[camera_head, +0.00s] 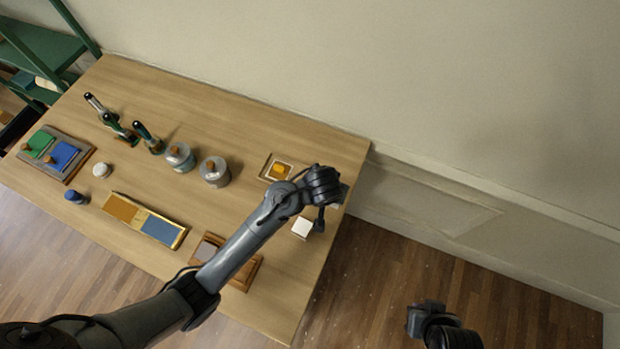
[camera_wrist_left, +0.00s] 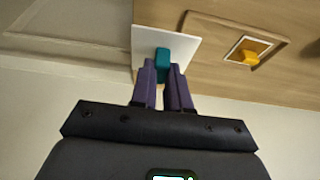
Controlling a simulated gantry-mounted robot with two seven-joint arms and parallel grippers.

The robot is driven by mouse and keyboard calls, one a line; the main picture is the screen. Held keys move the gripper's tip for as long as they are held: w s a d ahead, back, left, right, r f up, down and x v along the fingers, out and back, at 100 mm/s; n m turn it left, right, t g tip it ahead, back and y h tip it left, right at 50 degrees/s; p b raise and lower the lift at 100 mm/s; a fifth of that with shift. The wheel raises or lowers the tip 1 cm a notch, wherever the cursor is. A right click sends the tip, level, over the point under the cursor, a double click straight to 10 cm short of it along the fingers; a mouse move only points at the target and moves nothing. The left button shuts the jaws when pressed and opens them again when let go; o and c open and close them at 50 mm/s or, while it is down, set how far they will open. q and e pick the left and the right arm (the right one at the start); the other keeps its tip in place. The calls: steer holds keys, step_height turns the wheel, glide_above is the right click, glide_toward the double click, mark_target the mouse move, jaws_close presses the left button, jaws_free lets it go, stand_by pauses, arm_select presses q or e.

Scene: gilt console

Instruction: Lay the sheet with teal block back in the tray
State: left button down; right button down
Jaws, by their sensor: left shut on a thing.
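A white sheet (camera_wrist_left: 148,42) with a teal block (camera_wrist_left: 162,60) on it shows in the left wrist view. My left gripper (camera_wrist_left: 165,84) is shut on the teal block. In the head view the left gripper (camera_head: 321,214) is over the table's right end, beside a white square (camera_head: 302,228) that appears to be the sheet. A small wooden tray (camera_head: 264,174) with a pale recess and a yellow block (camera_head: 279,170) lies beyond it; the yellow block also shows in the wrist view (camera_wrist_left: 250,57). Whether the sheet touches anything below is unclear. My right gripper (camera_head: 425,312) is off the table, its fingers unclear.
A wooden tray (camera_head: 247,276) is partly hidden under my left arm. Two lidded jars (camera_head: 214,172) (camera_head: 180,158), dark-topped bottles (camera_head: 148,138), an ochre-and-blue tray (camera_head: 144,219) and a board with green and blue sheets (camera_head: 57,153) stand farther left. A wall runs behind the table.

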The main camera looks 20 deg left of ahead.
arm_select(q)
steer(key=w+a+f, duration=0.1)
steer(key=a+f, duration=0.1)
steer(key=a, duration=0.1)
steer(key=w+a+f, duration=0.2)
steer(key=a, duration=0.1)
steer(key=w+a+f, duration=0.2)
steer(key=a, duration=0.1)
steer(key=shift+w, duration=0.2)
step_height(320, 180, down, 3)
steer(key=shift+a+f+b, duration=0.15)
steer(key=shift+b, duration=0.25)
steer(key=shift+f, duration=0.45)
steer(key=shift+f, duration=0.1)
steer(key=c, duration=1.1)
jaws_free()
